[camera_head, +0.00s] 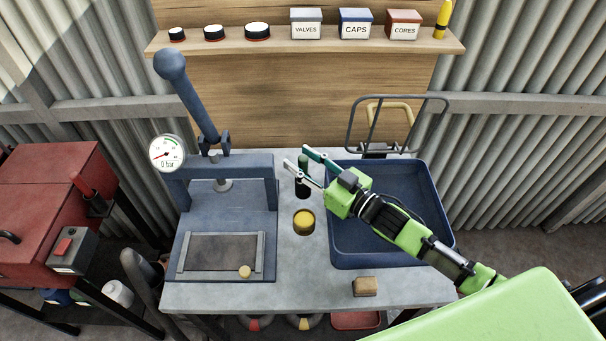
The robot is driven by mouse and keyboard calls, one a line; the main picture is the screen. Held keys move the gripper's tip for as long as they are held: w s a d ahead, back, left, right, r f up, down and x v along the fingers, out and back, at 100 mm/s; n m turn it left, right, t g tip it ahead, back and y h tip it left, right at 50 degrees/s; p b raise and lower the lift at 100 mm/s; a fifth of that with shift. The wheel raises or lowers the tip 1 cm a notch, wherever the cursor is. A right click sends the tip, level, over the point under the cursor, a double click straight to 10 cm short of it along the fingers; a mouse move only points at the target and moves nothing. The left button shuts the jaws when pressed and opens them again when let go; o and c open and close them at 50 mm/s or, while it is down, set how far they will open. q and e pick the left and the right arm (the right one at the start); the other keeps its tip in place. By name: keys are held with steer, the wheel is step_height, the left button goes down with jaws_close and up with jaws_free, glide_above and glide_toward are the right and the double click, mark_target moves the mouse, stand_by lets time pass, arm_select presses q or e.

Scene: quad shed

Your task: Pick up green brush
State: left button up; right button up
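The green brush (303,161) stands upright on the grey bench, between the blue press and the blue tray. Its upper part is dark green and its lower part looks black. My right gripper (297,157) reaches in from the right over the tray, its fingers pointing left. The fingers are spread open, and the brush shows between them in the picture. One finger covers part of the brush. I cannot tell whether either finger touches it. My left gripper is not in view.
The blue press (228,165) with a long lever and gauge stands left. A yellow-topped pot (304,221) sits just in front of the brush. The blue tray (345,257) lies right, with a wire frame (349,128) behind it. A brown block (365,286) lies near the front edge.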

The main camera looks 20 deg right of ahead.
jaws_close()
